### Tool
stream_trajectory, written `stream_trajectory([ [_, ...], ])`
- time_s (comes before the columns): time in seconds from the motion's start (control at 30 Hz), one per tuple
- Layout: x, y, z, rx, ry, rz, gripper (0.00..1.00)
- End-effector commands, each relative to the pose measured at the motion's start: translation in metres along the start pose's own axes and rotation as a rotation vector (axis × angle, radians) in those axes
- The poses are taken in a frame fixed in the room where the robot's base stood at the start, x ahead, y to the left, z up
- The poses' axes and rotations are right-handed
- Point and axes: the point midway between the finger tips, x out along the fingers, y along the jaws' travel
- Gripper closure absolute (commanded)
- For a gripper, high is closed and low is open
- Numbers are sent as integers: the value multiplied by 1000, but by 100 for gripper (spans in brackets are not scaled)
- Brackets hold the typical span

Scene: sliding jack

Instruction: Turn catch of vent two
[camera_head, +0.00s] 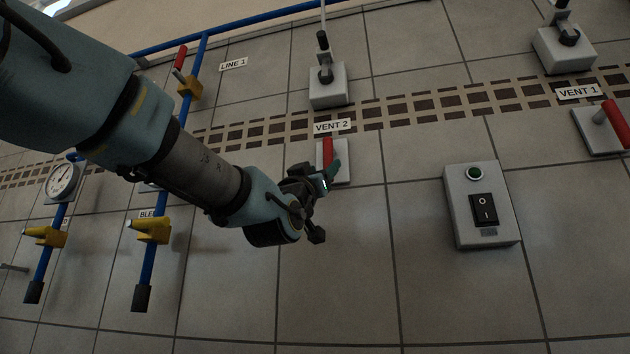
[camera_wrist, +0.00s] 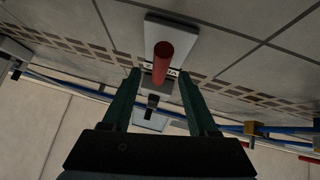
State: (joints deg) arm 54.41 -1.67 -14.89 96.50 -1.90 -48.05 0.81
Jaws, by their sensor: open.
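The catch of vent two is a red bar handle (camera_head: 328,150) on a pale wall plate (camera_head: 346,173), just under the "VENT 2" label (camera_head: 333,127). My gripper (camera_wrist: 159,74) is open and empty, close in front of this plate in the head view, and hides its lower part. In the wrist view the red handle (camera_wrist: 163,58) points toward the camera from its plate (camera_wrist: 180,31). It appears between the two teal fingertips, with a gap on each side. I cannot tell whether the fingertips reach past its end.
Above is a grey box with a lever (camera_head: 327,87). To the right are a switch box (camera_head: 480,208) with a green lamp and the vent one catch (camera_head: 612,122). Blue pipes with yellow valves (camera_head: 152,229) and a gauge (camera_head: 62,181) are on the left. Bare tiled wall lies below.

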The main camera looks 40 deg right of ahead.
Motion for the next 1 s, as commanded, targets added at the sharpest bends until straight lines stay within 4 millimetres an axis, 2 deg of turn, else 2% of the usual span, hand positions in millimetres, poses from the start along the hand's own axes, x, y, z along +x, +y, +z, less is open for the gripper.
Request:
stream_trajectory([
  [0.1,-25,0,1,2,-1,0,41],
  [0.33,-52,0,1,1,0,0,41],
  [1.0,-56,0,0,0,-1,0,41],
])
